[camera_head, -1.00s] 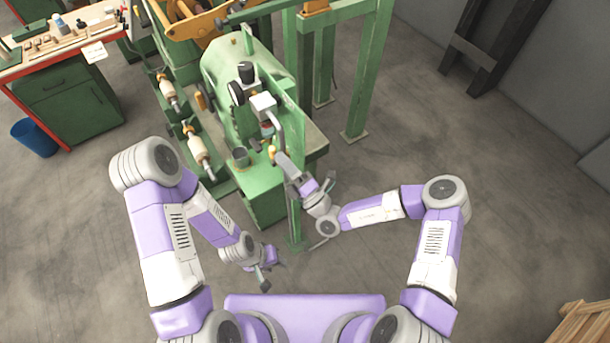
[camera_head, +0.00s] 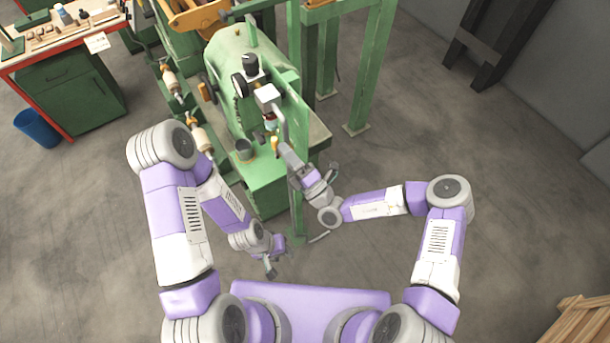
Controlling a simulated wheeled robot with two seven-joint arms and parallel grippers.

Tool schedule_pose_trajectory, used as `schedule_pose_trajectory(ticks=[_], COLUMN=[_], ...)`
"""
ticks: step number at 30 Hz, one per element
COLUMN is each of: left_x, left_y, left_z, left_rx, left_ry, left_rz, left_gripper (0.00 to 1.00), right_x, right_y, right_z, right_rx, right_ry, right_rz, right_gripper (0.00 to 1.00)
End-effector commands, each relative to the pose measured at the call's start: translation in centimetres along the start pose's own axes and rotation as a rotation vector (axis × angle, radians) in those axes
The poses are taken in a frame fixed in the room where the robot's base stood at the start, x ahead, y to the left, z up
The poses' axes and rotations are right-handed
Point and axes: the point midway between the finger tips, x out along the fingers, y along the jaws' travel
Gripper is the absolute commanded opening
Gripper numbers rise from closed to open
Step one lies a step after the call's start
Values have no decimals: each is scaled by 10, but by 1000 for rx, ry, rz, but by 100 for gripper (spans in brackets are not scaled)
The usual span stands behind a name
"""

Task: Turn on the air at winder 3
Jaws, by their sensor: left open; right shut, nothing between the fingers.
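The green winder (camera_head: 228,62) stands ahead of me. On its near post is an air unit with a black knob (camera_head: 250,62), a round gauge (camera_head: 238,86), a white block (camera_head: 267,96) and a grey pipe running down. A small yellow-orange part (camera_head: 274,143) sits below the pipe. My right gripper (camera_head: 284,150) is shut and empty, its tips close to the lower pipe and the yellow part; I cannot tell if they touch. My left gripper (camera_head: 272,265) is open and empty, low in front of the winder's base. No winder number is readable.
A red-edged workbench (camera_head: 65,44) with tools and a green cabinet (camera_head: 68,95) stands at left, a blue bin (camera_head: 36,128) beside it. Green posts (camera_head: 370,75) rise behind. A wooden crate (camera_head: 585,322) is at lower right.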

Motion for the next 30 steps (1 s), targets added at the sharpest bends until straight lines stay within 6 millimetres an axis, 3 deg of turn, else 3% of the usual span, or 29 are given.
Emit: schedule_pose_trajectory(ticks=[5,12,18,30], left_x=[-14,-4,0,1], left_y=[5,1,0,0], left_z=[1,0,0,0], left_rx=[0,0,0,0], left_ry=[0,0,0,0], left_rz=[0,0,0,0], left_gripper=[43,43,43,43], right_x=[-21,-72,-100,-110], right_y=[14,38,55,62], right_z=[3,4,5,5], right_rx=[7,8,6,7], right_ry=[7,9,10,12], right_rz=[-4,-5,-4,-3], right_gripper=[0,0,0,0])
